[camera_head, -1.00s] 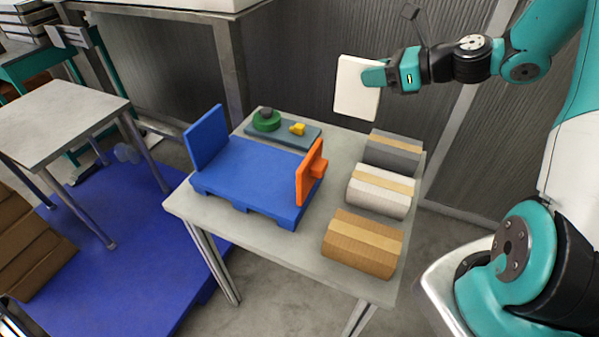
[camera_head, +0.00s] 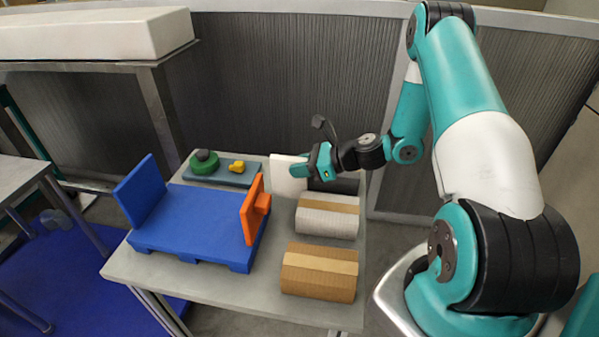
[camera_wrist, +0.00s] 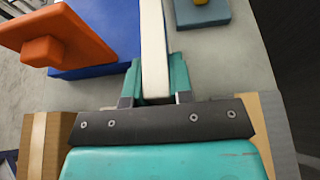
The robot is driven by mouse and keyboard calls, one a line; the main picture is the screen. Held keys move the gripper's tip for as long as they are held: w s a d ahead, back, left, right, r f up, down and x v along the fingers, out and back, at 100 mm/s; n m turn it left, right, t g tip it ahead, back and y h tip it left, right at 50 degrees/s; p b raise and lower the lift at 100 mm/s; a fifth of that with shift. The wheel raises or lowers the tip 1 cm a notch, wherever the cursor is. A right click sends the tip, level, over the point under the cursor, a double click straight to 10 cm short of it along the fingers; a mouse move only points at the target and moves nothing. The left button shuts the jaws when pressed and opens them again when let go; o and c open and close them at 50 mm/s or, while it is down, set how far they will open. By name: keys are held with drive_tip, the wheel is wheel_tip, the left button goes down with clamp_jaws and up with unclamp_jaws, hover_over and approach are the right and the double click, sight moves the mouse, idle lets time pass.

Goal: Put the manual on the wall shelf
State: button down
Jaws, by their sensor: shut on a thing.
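The manual, a thin white slab (camera_head: 285,180), is held upright in my gripper (camera_head: 298,171), above the back right part of the grey table. In the wrist view the manual (camera_wrist: 152,40) shows edge-on between the two teal fingers of my gripper (camera_wrist: 156,82), which are shut on it. In the head view the fingers cover part of its right side. I cannot make out a wall shelf for certain in these frames.
The grey table (camera_head: 205,284) holds a blue pallet-like stand (camera_head: 190,220) with an orange upright plate (camera_head: 250,212), a grey-blue tray (camera_head: 222,178) and several boxes, including a brown one (camera_head: 318,272). A long white block (camera_head: 90,35) lies on a metal-framed surface at upper left.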

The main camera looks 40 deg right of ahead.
drive_tip(key=shift+f, duration=0.95)
drive_tip(key=shift+f, duration=0.2)
drive_tip(key=c, duration=1)
unclamp_jaws()
